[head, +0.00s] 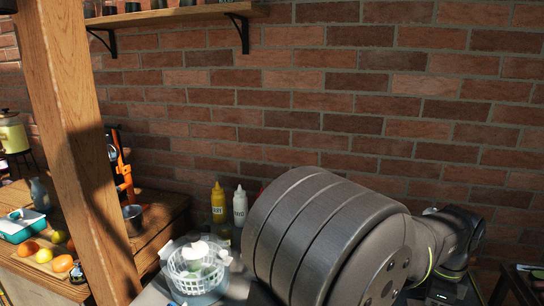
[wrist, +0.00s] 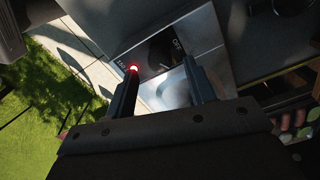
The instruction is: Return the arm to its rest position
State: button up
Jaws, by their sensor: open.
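My gripper (wrist: 161,68) shows in the wrist view with its two dark fingers apart and nothing between them. Past the fingertips is a metal panel (wrist: 150,62) with a dark knob, the letters OFF and a glowing red light (wrist: 134,68). I cannot tell whether the fingers touch the panel. In the head view my thick grey arm fills the lower right and reaches toward the right edge. My gripper does not show in that view.
In the head view a white basket (head: 180,268) stands left of my arm. A yellow bottle (head: 218,204) and a white bottle (head: 240,208) stand behind it. A wooden post (head: 75,140) rises at left, with a brick wall (head: 330,100) behind. Grass (wrist: 40,120) shows in the wrist view.

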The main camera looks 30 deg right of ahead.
notch_tip(320, 180, down, 3)
jog(key=shift+r, duration=0.1)
jog(key=n, duration=0.6)
jog(key=shift+r, duration=0.1)
jog(key=n, duration=0.6)
jog(key=shift+r, duration=1.4)
